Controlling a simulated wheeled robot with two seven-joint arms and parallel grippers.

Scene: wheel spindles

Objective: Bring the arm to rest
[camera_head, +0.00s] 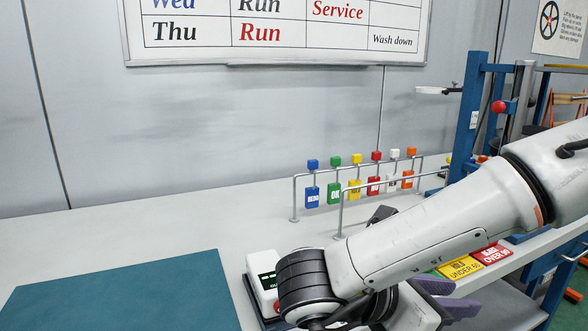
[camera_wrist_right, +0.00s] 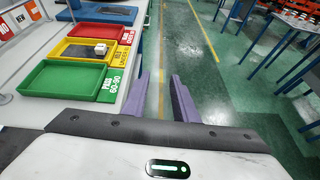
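My right arm (camera_head: 430,236) reaches in from the right of the head view, over the table's right part. My right gripper (camera_head: 450,297) has purple fingers that show partly behind the wrist, near the table's front right edge. In the right wrist view the two fingers of my right gripper (camera_wrist_right: 162,98) stand apart, with nothing between them. They are over the floor just beyond the table edge, beside the trays. My left gripper is in neither view.
Green (camera_wrist_right: 62,80), yellow (camera_wrist_right: 75,54) and red (camera_wrist_right: 95,33) trays line the table edge; a small white block (camera_wrist_right: 100,49) is in the yellow one. A display box (camera_head: 262,272) is partly behind my wrist. A tag rack (camera_head: 340,182) and blue mat (camera_head: 120,295) are on the table.

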